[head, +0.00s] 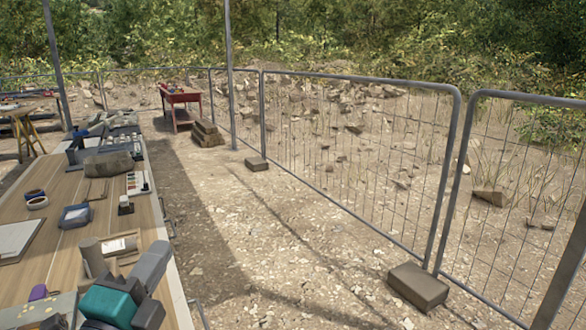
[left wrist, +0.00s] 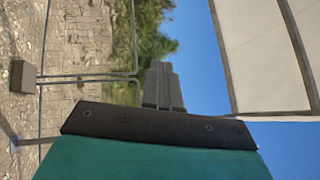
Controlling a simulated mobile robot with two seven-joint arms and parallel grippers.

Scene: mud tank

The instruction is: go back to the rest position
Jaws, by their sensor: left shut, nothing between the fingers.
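My left gripper (head: 153,264) shows at the bottom left of the head view, low over the near right edge of the long wooden table (head: 62,258). Its teal body and dark grey parts cover some of the table there. In the left wrist view, the narrow grey fingers (left wrist: 164,86) lie together beyond the dark plate and teal body. They are shut with nothing between them. Behind them are fence, bushes and sky, turned sideways. My right gripper is in neither view.
The table holds a grey cylinder (head: 91,258), a blue box (head: 75,215), a large stone (head: 108,163) and a small bottle (head: 125,206). A wire fence (head: 345,160) with block feet (head: 418,286) runs along the right. Gravel ground between them is open. A red table (head: 180,98) stands farther back.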

